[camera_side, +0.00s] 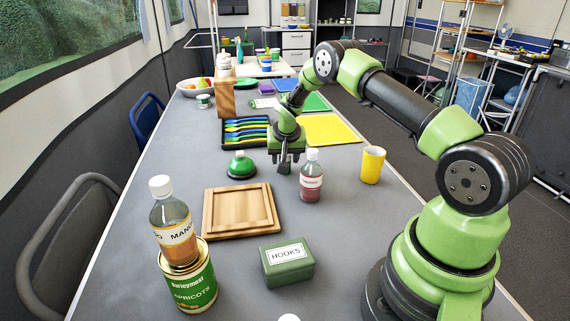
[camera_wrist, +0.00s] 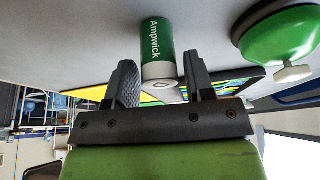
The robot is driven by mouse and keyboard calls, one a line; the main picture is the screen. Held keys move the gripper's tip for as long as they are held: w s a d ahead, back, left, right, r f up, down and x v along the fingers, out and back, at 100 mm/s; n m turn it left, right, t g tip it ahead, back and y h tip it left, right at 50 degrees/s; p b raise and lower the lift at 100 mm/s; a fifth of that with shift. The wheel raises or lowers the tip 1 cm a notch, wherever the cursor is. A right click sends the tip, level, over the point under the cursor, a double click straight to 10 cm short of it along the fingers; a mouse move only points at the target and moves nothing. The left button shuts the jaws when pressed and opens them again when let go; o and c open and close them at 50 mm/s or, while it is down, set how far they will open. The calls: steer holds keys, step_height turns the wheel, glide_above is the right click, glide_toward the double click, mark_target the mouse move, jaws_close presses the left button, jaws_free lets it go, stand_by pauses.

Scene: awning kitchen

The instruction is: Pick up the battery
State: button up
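The battery (camera_wrist: 155,40) is a green cylinder with a white end and the word "Ampwick", seen in the wrist view on the grey table. My gripper (camera_wrist: 160,80) is open, with one dark finger on each side of the battery's white end in that picture. I cannot tell whether either finger touches it. In the side view my gripper (camera_side: 285,168) points down low over the table, between the green bell and the small bottle. I cannot make out the battery there; it seems hidden by the gripper.
A yellow cup (camera_side: 372,166), wooden tray (camera_side: 208,222), green HOOKS box (camera_side: 286,270) and a bottle on an apricot can (camera_side: 190,285) are nearby. A cutlery tray (camera_side: 230,143) lies behind.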

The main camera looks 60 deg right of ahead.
steer(key=c, duration=0.7)
steer(key=shift+o, duration=0.2)
steer(key=shift+r, duration=0.1)
